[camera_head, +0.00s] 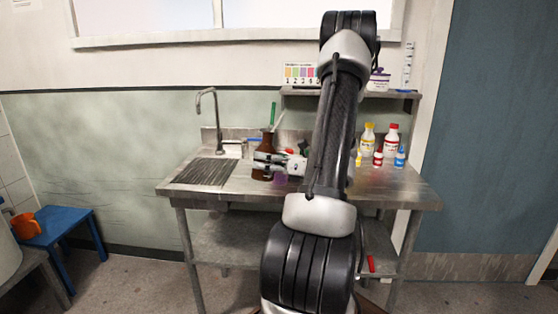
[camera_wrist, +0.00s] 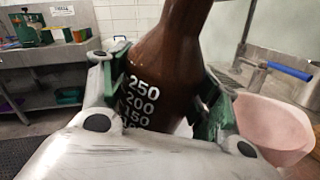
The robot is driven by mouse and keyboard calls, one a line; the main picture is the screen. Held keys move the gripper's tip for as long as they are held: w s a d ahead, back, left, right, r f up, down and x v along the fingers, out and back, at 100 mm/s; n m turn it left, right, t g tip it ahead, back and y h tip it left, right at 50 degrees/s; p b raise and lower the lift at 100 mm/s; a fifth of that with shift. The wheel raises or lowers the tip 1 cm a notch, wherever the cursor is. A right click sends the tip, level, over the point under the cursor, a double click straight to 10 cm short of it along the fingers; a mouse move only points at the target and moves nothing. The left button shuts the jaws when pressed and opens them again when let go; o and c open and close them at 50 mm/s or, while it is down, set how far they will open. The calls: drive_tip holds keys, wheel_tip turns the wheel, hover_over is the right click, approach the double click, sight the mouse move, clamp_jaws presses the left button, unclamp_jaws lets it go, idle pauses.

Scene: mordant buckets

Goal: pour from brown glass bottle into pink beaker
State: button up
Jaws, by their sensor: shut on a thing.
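My gripper (camera_head: 266,160) is closed around the brown glass bottle (camera_head: 267,143) over the metal worktable. In the wrist view, the bottle (camera_wrist: 165,65) stands between both fingers, with white volume marks facing the camera. It looks close to upright in the head view; its mouth is out of the wrist view and its contents cannot be seen. The pink beaker (camera_wrist: 270,125) shows at the right of the wrist view, beside the right finger and apart from the bottle's neck. In the head view a small pink-purple patch (camera_head: 280,179) below the gripper may be the beaker, mostly hidden.
A sink tap (camera_head: 214,120) and ribbed drainboard (camera_head: 205,172) are at the table's left. Yellow-labelled (camera_head: 367,140) and red-labelled (camera_head: 390,140) bottles stand at right, near smaller ones. A shelf (camera_head: 300,92) hangs above. My arm hides the table's middle.

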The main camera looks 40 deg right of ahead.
sight(264, 174)
drive_tip(key=f+n, duration=0.2)
drive_tip(key=f, duration=0.1)
drive_tip(key=f+n, duration=0.1)
drive_tip(key=f, duration=0.1)
drive_tip(key=shift+a+n, duration=0.25)
drive_tip(key=shift+n, duration=0.05)
wheel_tip(264, 174, up, 6)
drive_tip(key=shift+f, duration=0.15)
drive_tip(key=w+a+f+m+h, duration=0.1)
drive_tip(key=w+a+f+h, duration=0.1)
drive_tip(key=w+a, duration=0.6)
drive_tip(key=w+a+f+m+t+h, duration=0.1)
drive_tip(key=w+a, duration=0.7)
drive_tip(key=a, duration=0.8)
drive_tip(key=shift+a+f+h, duration=0.15)
drive_tip(key=shift+f+h, duration=0.25)
